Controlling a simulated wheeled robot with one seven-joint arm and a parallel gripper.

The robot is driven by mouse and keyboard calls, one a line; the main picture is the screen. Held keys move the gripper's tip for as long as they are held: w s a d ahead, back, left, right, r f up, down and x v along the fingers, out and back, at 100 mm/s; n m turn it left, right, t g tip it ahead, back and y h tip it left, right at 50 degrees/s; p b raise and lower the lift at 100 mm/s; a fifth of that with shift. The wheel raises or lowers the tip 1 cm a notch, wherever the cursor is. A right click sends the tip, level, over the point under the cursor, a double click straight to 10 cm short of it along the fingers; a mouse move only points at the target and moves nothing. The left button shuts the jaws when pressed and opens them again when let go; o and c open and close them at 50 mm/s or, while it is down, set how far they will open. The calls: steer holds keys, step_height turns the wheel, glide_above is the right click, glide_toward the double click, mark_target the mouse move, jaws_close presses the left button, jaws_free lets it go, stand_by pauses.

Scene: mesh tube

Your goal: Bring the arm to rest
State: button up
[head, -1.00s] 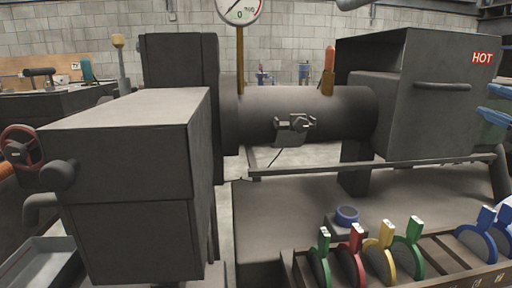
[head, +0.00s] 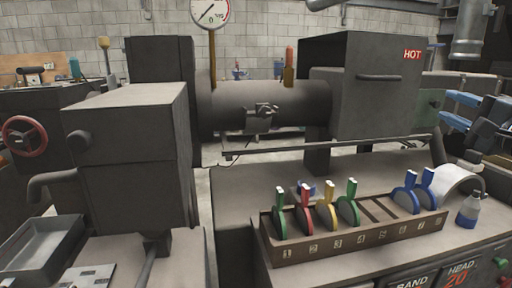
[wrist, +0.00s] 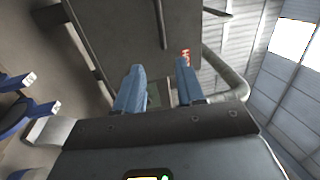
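My gripper (head: 446,106) shows at the right side of the head view, beside the dark box with the HOT label (head: 374,90). Its two blue fingers point left towards that box, and its dark body lies behind them at the right edge. In the wrist view my gripper (wrist: 160,75) has its two blue fingers clearly apart, with nothing held between them. The red HOT label (wrist: 186,57) shows just beyond the right finger. How far the fingertips are from the box is hard to tell.
A rack (head: 350,236) with green, red, yellow and blue numbered levers stands in front. A bottle (head: 469,210) stands right of it. A dark cylinder (head: 285,105) with a gauge (head: 210,12) spans the middle. A large dark block (head: 130,150) and red handwheel (head: 25,136) are left.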

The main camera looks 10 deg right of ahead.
steer(key=s+a+f+n+g+h+p, duration=0.1)
steer(key=s+a+f, duration=0.15)
steer(key=f, duration=0.55)
steer(key=s+a+f+n+g+h, duration=0.1)
steer(key=a+f, duration=0.2)
steer(key=f, duration=0.5)
steer(key=s+a+f+n+g+p, duration=0.15)
steer(key=s+a+f+n, duration=0.25)
steer(key=s+a+f, duration=0.55)
steer(key=s+a+f+n+g+p, duration=0.1)
steer(key=s+a+f+n, duration=0.15)
steer(key=s, duration=0.55)
steer(key=s+a+f+n, duration=0.2)
steer(key=s+a+n, duration=0.15)
steer(key=s, duration=0.35)
steer(key=s+a+r+n+y, duration=0.1)
steer(key=s+a+r+n, duration=0.1)
steer(key=s, duration=0.5)
steer(key=s+a+r+n+y+p, duration=0.1)
steer(key=s+a+r+n, duration=0.1)
steer(key=s+a+n, duration=0.2)
steer(key=s+a, duration=0.2)
steer(key=s, duration=0.1)
steer(key=shift+s+r, duration=0.25)
steer(key=shift+s, duration=0.1)
